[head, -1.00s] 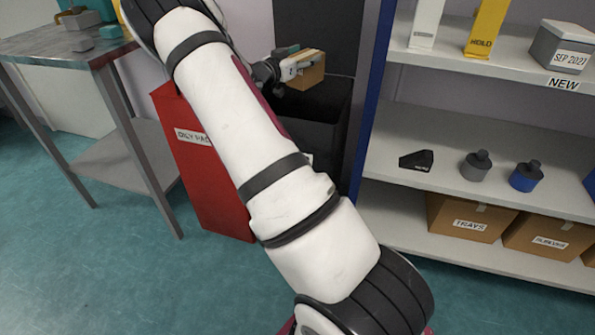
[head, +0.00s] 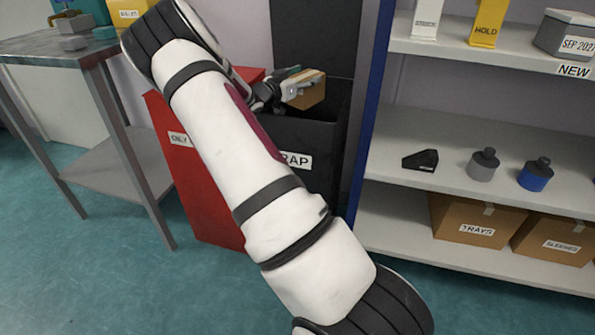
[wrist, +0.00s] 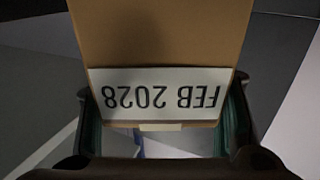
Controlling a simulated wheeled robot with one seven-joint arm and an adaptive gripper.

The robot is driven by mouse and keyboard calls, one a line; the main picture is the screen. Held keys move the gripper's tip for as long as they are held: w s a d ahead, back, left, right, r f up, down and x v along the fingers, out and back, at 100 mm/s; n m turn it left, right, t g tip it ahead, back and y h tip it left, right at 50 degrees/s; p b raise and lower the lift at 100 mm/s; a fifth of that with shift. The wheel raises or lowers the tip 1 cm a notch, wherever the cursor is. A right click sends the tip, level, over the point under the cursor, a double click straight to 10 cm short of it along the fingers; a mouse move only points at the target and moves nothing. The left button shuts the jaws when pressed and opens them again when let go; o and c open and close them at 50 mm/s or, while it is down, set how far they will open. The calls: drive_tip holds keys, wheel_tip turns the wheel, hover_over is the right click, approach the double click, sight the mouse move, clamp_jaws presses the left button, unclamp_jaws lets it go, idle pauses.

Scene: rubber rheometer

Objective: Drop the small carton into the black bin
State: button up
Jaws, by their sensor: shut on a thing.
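The small carton (head: 309,92) is brown cardboard. In the wrist view the carton (wrist: 160,40) carries a white label reading FEB 2028, upside down. My gripper (head: 298,88) is shut on it, with a finger on each side in the wrist view (wrist: 163,125). The black bin (head: 318,133) stands open behind my arm, with a partly hidden label ending in RAP. In the head view the carton appears over the bin's opening; its exact height above the rim is hard to tell. My arm hides part of the bin's front.
A red bin (head: 190,180) stands left of the black bin, partly behind my arm. A shelf unit (head: 460,140) with a blue upright is close on the right, holding bottles, boxes and cartons. A metal table (head: 60,48) stands at the left.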

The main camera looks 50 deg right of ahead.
drive_tip(key=o, duration=1.6)
wheel_tip(320, 180, up, 10)
drive_tip(key=shift+r, duration=0.1)
